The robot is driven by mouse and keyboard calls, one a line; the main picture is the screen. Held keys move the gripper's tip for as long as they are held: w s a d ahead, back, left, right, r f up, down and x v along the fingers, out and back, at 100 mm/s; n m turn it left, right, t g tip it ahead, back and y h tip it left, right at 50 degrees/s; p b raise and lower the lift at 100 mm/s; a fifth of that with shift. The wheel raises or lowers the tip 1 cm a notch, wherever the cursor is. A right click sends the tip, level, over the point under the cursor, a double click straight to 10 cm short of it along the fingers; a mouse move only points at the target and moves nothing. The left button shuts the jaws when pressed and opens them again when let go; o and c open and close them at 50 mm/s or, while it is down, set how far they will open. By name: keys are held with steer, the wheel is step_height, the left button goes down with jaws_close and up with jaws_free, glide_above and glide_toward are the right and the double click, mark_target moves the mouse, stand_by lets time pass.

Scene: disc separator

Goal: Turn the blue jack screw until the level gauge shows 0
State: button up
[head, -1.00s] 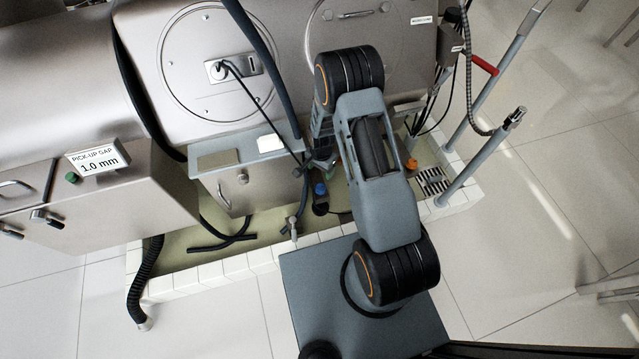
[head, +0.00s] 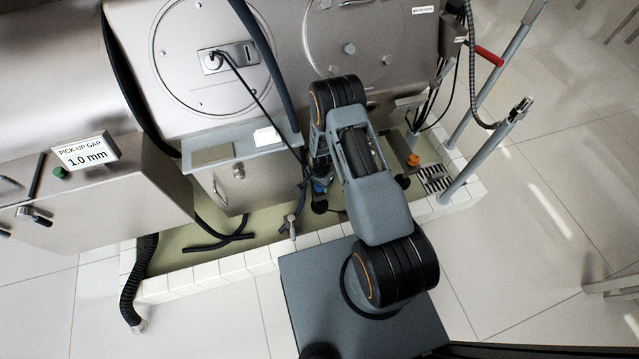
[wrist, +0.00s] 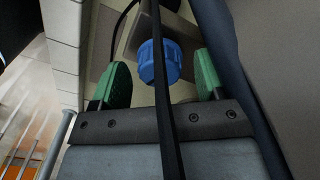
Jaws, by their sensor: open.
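The blue jack screw (wrist: 157,62) has a ribbed round head. In the wrist view it lies between and beyond the two green fingertips of my gripper (wrist: 162,80), with space on both sides. My gripper is open and does not visibly touch it. A dark cable or strip crosses in front of the screw head. In the head view only a bit of the blue jack screw (head: 320,186) shows beside my arm, and my gripper is mostly hidden there. I cannot make out the level gauge or its reading.
A display (head: 85,152) on the left cabinet reads "PICK-UP GAP 1.0 mm". A black cable (head: 262,102) hangs from the round cover down near my arm. A low tiled curb (head: 205,272) edges the basin. An orange knob (head: 413,160) stands right of my arm.

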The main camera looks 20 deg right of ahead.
steer(key=shift+c, duration=0.3)
steer(key=c, duration=0.8)
steer(key=shift+c, duration=0.2)
steer(key=shift+n, duration=0.3)
steer(key=n+b, duration=0.1)
steer(key=n, duration=0.3)
steer(key=shift+n, duration=0.3)
steer(key=n+b, duration=0.1)
steer(key=n, duration=0.4)
steer(key=n+b, duration=0.1)
steer(key=n, duration=0.4)
steer(key=shift+n, duration=0.4)
steer(key=n, duration=0.5)
steer(key=shift+b, duration=0.35)
steer(key=shift+n, duration=0.3)
